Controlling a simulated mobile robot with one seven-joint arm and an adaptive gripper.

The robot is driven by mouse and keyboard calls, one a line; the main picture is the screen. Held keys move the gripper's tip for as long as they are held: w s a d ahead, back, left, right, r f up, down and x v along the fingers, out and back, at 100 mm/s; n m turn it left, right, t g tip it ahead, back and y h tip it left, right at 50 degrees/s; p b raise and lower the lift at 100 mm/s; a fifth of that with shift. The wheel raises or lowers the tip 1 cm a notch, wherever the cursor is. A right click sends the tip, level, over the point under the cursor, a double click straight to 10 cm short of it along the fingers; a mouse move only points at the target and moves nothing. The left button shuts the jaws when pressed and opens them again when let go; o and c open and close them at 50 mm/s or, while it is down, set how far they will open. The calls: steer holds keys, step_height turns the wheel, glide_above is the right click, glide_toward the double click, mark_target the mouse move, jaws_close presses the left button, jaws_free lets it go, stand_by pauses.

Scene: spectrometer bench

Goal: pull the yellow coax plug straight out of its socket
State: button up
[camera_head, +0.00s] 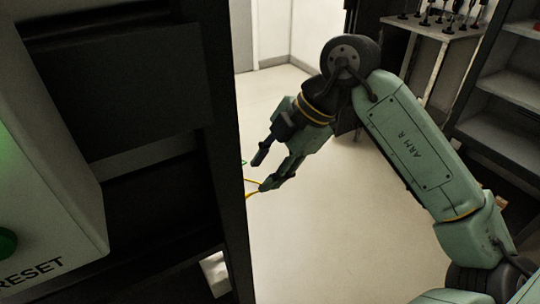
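My gripper (263,173) is in the middle of the head view, at the right edge of a dark cabinet. Its two dark fingers are apart, with a clear gap between the tips. A thin yellow cable (252,182) shows between the cabinet edge and the lower fingertip. I cannot tell whether the finger touches the cable or is only in front of it. The yellow plug and its socket are hidden behind the cabinet edge. I see nothing held between the fingers.
The dark cabinet (226,130) fills the left, with a grey RESET box (60,205) in front. A bit of green cable (244,163) shows at its edge. A small table (440,32) and shelves (510,88) stand at right. Pale floor (310,240) is clear.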

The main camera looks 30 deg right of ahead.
steer(key=x, duration=0.7)
steer(key=shift+a+f, duration=0.2)
steer(key=shift+f, duration=0.15)
steer(key=shift+w, duration=0.1)
steer(key=shift+c, duration=0.5)
jaws_close()
